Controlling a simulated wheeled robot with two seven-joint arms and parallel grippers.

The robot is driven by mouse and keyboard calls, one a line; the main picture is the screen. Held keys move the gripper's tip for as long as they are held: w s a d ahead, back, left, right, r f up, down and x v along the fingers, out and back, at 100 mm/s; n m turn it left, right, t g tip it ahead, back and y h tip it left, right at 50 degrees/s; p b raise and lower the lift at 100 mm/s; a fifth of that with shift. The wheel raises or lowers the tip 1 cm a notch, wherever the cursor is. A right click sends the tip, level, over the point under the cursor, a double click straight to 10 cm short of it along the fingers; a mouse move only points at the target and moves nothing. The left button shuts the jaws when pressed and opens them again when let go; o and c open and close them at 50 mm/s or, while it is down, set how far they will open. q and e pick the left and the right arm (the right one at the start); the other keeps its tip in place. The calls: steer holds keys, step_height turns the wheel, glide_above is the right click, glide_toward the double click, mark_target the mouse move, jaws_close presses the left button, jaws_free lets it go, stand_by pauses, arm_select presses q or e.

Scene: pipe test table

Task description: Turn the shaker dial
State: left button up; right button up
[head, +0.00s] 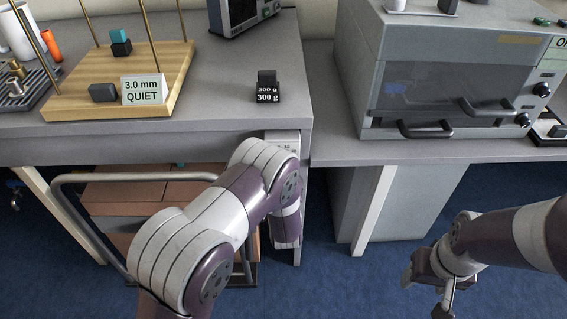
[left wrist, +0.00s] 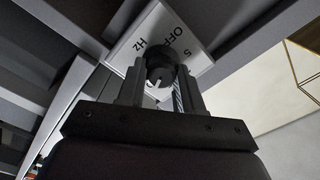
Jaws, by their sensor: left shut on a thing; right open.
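The shaker dial (left wrist: 161,66) is a dark round knob with a pale mark, on a light plate (left wrist: 193,58) lettered "5", "OFF" and "Hz" in the left wrist view. My left gripper (left wrist: 160,88) is shut on the dial, one finger on each side. In the head view the plate (head: 284,135) shows at the table's front right corner, while my left arm hides the dial and the left gripper. My right gripper (head: 432,287) is open and empty, low over the blue floor at the right.
A wooden board (head: 178,83) with thin rods, dark blocks and a "3.0 mm QUIET" card (head: 143,90) stands on the grey table (head: 214,82). A 300 g weight (head: 267,90) sits near its edge. A grey oven-like box (head: 443,85) is at the right. A cart handle (head: 120,177) shows below.

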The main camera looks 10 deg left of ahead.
arm_select(q)
steer(key=shift+f, duration=0.1)
steer(key=o, duration=1)
steer(key=shift+o, duration=0.2)
steer(key=p+v, duration=0.1)
steer(key=v, duration=1.1)
steer(key=shift+s, duration=0.4)
steer(key=shift+d, duration=0.1)
